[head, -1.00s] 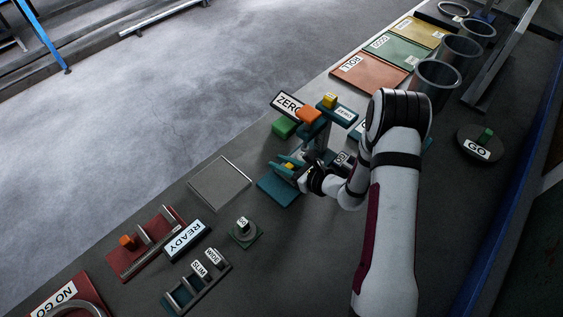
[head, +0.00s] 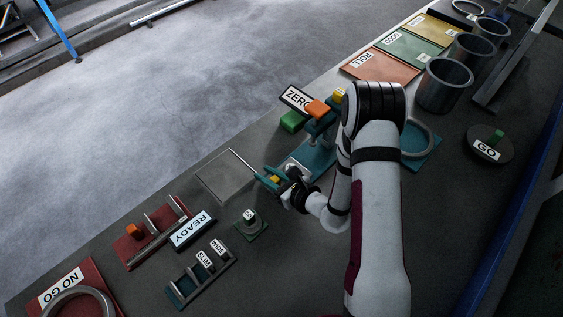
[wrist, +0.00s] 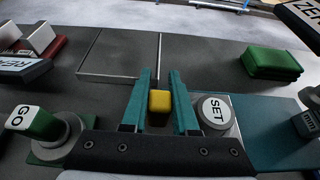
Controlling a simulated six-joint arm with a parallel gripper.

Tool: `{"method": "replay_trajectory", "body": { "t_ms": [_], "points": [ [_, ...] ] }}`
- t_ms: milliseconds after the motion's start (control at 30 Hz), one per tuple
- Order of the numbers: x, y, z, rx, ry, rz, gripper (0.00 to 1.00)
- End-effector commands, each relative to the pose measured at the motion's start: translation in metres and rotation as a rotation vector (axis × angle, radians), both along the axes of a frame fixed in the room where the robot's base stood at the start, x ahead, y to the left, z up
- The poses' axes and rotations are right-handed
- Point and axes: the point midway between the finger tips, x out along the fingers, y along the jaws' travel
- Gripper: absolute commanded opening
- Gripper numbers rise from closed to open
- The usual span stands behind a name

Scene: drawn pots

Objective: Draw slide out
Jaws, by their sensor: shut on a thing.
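My gripper (head: 268,178), with teal fingers, is low over the bench just right of the flat grey tray (head: 212,185). In the wrist view its fingers (wrist: 160,78) stand on either side of a small yellow block (wrist: 159,101) and are shut on it. The yellow block also shows in the head view (head: 275,179). I cannot tell which part is the slide, or what the block joins to below. A teal stand (head: 322,148) with an orange block (head: 318,109) on top is right of my gripper. My arm hides part of it.
A round SET button (wrist: 214,110) is close to my right finger. A GO piece (wrist: 38,122) on a round base is to the left. A green block (head: 292,121), a READY sign (head: 191,231) and a red fixture (head: 140,249) stand nearby. The tray is empty.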

Motion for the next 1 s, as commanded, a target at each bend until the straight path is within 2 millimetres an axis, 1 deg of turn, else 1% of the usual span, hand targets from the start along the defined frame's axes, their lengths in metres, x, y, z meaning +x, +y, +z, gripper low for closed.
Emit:
{"method": "replay_trajectory", "body": {
  "t_ms": [33,100,400,433,467,500,900,967,1000],
  "points": [
    [-0.004,0.005,0.000,0.000,-0.001,0.004,0.00],
    [-0.007,0.007,0.001,-0.001,-0.003,0.001,0.00],
    [-0.010,0.010,0.000,-0.002,-0.001,0.011,0.00],
    [-0.010,0.010,0.000,-0.002,0.000,0.010,0.33],
    [-0.010,0.010,0.000,-0.002,0.000,0.010,0.39],
    [-0.010,0.010,0.000,-0.002,0.000,0.009,0.40],
    [-0.008,0.007,0.000,-0.003,-0.001,0.003,0.40],
    [-0.012,0.004,0.002,-0.003,0.000,0.002,0.40],
    [-0.016,-0.001,0.004,-0.004,0.000,0.000,0.40]
  ]
}}
